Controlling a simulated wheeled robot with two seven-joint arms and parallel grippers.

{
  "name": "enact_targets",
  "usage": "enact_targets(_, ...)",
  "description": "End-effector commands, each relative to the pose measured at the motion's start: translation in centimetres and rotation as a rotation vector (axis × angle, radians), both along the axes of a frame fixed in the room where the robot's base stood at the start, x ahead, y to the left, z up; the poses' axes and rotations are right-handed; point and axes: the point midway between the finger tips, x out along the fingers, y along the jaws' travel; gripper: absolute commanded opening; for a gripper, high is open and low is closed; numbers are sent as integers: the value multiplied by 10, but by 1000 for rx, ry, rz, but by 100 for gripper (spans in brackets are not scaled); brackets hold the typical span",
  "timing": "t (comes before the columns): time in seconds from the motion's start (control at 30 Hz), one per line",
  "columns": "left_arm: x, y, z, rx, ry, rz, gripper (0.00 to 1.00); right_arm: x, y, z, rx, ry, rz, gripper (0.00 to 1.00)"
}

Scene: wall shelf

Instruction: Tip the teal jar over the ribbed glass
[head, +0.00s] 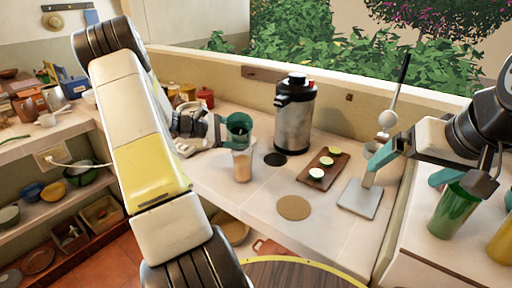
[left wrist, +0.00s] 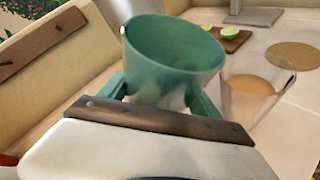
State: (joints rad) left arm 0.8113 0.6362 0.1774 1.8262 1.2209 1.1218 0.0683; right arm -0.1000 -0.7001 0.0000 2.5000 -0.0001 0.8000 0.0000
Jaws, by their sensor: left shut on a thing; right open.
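The teal jar (head: 238,127) is held by my left gripper (head: 224,132), which is shut on it. The jar is tilted, its open mouth beside and above the ribbed glass (head: 243,165). In the left wrist view the jar (left wrist: 172,55) fills the middle, and the glass (left wrist: 252,92) stands just right of it with tan content inside. No stream from the jar is visible, and its content cannot be made out. My right gripper (head: 376,166) is open at the right, its teal fingers near a grey stand with a white ball on a rod.
A steel and black dispenser (head: 293,115) stands behind the glass. A green cup (head: 453,212) stands at the right. The counter's front middle is clear.

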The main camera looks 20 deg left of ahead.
Motion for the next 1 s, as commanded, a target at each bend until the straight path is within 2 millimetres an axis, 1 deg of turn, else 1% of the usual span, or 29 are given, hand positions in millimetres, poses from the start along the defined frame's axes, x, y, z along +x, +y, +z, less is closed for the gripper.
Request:
enact_targets(0.23, 12, 5, -16, -92, 192, -2, 8, 0, 0, 0, 0, 0, 0, 100)
enact_targets(0.4, 18, 8, -25, -157, 321, -1, 8, 0, 0, 0, 0, 0, 0, 100)
enact_targets(0.6, 21, 10, -32, -212, 438, -1, 8, 0, 0, 0, 0, 0, 0, 100)
enact_targets(0.8, 23, 11, -34, -241, 494, 1, 8, 0, 0, 0, 0, 0, 0, 100)
enact_targets(1.0, 23, 11, -35, -245, 504, 1, 8, 0, 0, 0, 0, 0, 0, 100)
